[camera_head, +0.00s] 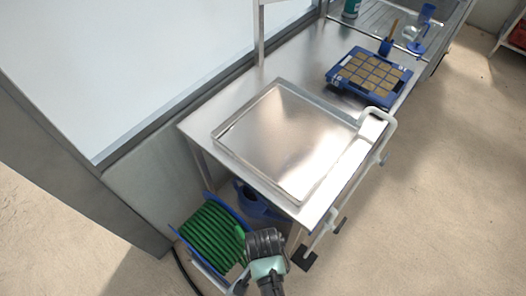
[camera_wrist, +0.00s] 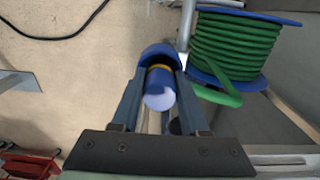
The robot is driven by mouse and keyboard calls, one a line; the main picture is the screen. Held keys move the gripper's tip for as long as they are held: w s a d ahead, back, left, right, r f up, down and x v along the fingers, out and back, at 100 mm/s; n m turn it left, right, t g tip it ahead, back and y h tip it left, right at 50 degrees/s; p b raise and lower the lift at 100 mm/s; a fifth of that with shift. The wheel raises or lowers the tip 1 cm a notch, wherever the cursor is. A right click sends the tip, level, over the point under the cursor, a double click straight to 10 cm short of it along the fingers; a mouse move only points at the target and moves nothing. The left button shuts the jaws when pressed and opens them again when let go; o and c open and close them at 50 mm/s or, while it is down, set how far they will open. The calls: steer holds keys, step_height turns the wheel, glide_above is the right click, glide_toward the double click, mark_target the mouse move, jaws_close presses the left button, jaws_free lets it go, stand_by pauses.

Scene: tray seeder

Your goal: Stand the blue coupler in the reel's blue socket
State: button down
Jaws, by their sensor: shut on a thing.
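The blue coupler (camera_wrist: 160,84) is a short blue cylinder with a yellow band and a pale end. My gripper (camera_wrist: 160,76) is shut on it in the wrist view, a finger on each side. A rounded blue rim (camera_wrist: 160,51), probably the reel's blue socket, shows just beyond the coupler; I cannot tell whether the coupler is inside it or only in front. The reel (camera_head: 207,240) carries green hose between blue flanges. It also shows at the upper right of the wrist view (camera_wrist: 233,45). In the head view my gripper (camera_head: 246,281) is beside the reel, and my wrist hides the coupler.
A steel bench (camera_head: 205,121) with a raised-edge tray (camera_head: 237,158) stands above the reel. A blue seed tray (camera_head: 338,82) stands at its far end. A white rail (camera_head: 345,187) runs along the bench's right side. The floor at right is open.

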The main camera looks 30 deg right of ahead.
steer(key=c, duration=0.7)
jaws_free()
step_height(320, 180, up, 11)
steer(key=p, duration=1.1)
steer(key=shift+p, duration=0.3)
